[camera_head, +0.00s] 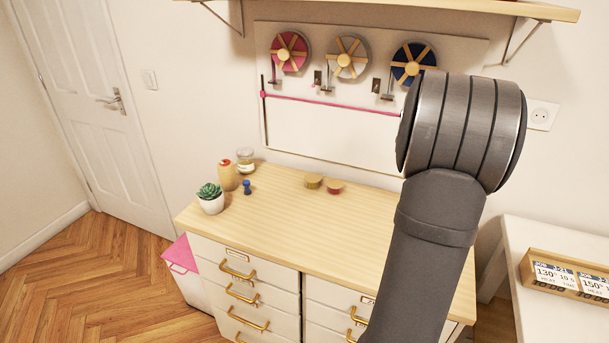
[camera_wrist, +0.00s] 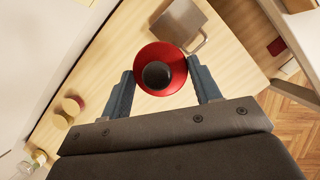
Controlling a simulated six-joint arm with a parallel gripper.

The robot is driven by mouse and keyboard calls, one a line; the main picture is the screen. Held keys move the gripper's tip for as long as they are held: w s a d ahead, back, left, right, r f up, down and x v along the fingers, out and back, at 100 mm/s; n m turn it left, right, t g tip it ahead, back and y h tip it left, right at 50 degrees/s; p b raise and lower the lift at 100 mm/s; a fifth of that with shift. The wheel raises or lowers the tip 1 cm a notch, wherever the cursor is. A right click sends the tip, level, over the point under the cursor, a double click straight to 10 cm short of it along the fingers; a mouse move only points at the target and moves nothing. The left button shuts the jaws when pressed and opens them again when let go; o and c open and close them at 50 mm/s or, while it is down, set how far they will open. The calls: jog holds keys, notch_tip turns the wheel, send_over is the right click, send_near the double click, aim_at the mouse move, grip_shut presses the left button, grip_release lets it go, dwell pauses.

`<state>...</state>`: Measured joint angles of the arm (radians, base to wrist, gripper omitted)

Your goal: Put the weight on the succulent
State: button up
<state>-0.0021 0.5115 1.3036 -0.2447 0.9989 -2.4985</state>
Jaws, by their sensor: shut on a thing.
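My gripper (camera_wrist: 163,86) shows in the wrist view, with its two blue-grey fingers shut on a red round thing, which looks like the weight (camera_wrist: 142,75). It has a dark round middle. In the head view my arm hides the gripper and this weight. The succulent (camera_head: 210,192), green in a white pot, stands at the left end of the wooden dresser top (camera_head: 265,213) in the head view, well left of my arm. I cannot see it in the wrist view.
Beside the succulent stand a bottle with a red cap (camera_head: 228,176), a glass jar (camera_head: 245,160) and a small blue piece (camera_head: 247,187). Two low round pieces, gold (camera_head: 313,181) and red-sided (camera_head: 335,187), lie mid-dresser. A grey object with a handle (camera_wrist: 180,22) lies beyond the weight.

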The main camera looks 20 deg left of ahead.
jog(key=w+a+r+n+y, duration=0.1)
jog(key=w+a+n, duration=0.15)
jog(key=a, duration=1.55)
jog(key=n+y, duration=0.3)
jog(key=n, duration=0.4)
send_over(209, 182)
jog(key=s+d, duration=0.1)
jog(key=shift+m, duration=0.25)
notch_tip(209, 182, down, 5)
jog(key=shift+s+d+r, duration=0.1)
jog(key=shift+s+a+f, duration=0.15)
jog(key=shift+a+f, duration=0.15)
jog(key=shift+a, duration=0.15)
jog(key=shift+f, duration=1.95)
jog(key=shift+f, duration=0.1)
jog(key=o, duration=1.4)
jog(key=shift+f+h, duration=0.1)
jog(key=shift+h, duration=0.2)
jog(key=shift+c, duration=0.2)
